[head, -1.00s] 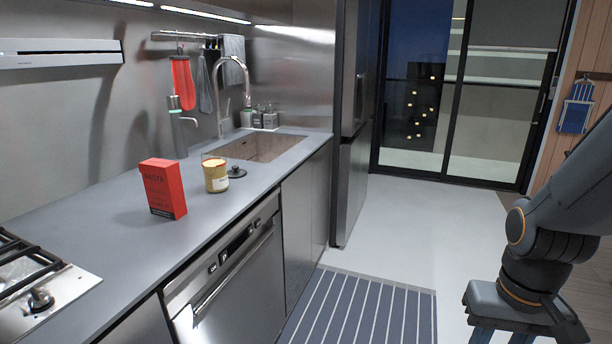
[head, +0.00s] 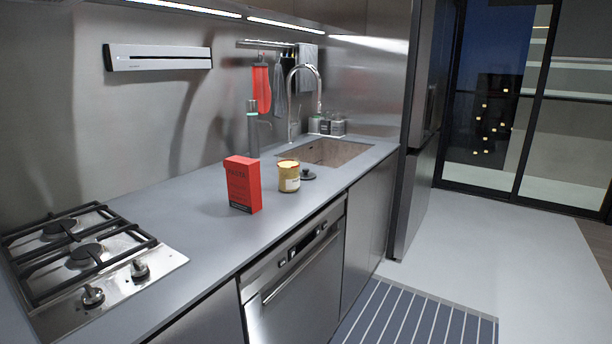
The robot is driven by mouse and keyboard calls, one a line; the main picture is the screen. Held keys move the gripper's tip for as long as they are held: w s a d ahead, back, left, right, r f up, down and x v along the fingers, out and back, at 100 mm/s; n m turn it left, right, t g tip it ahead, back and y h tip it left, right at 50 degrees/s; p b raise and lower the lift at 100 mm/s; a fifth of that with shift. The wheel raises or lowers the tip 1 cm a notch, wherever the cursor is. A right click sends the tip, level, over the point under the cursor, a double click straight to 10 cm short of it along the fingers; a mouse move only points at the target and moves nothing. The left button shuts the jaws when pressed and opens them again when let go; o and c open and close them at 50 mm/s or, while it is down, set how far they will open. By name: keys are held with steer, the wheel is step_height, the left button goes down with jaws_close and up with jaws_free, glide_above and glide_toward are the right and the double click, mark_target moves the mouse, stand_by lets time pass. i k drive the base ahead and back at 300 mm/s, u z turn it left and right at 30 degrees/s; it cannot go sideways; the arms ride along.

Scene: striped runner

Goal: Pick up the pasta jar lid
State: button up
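The pasta jar lid (head: 308,174) is a small dark disc with a knob. It lies on the grey counter (head: 200,228), just right of the jar (head: 289,180), close to the sink's near edge. The jar is yellowish with a pale label and stands upright. A red pasta box (head: 243,185) stands upright to the left of the jar. My gripper is not in view.
The sink (head: 325,151) with its tall faucet (head: 304,100) lies behind the lid. A gas stove (head: 85,255) is at the left. The dishwasher front (head: 300,280) is below the counter. A striped runner (head: 415,315) lies on the floor, with open floor at right.

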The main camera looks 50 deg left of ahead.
mark_target(305, 175)
steer(key=u, duration=0.3)
steer(key=i, duration=1.6)
steer(key=u, duration=1.3)
steer(key=i, duration=0.9)
steer(key=u, duration=1)
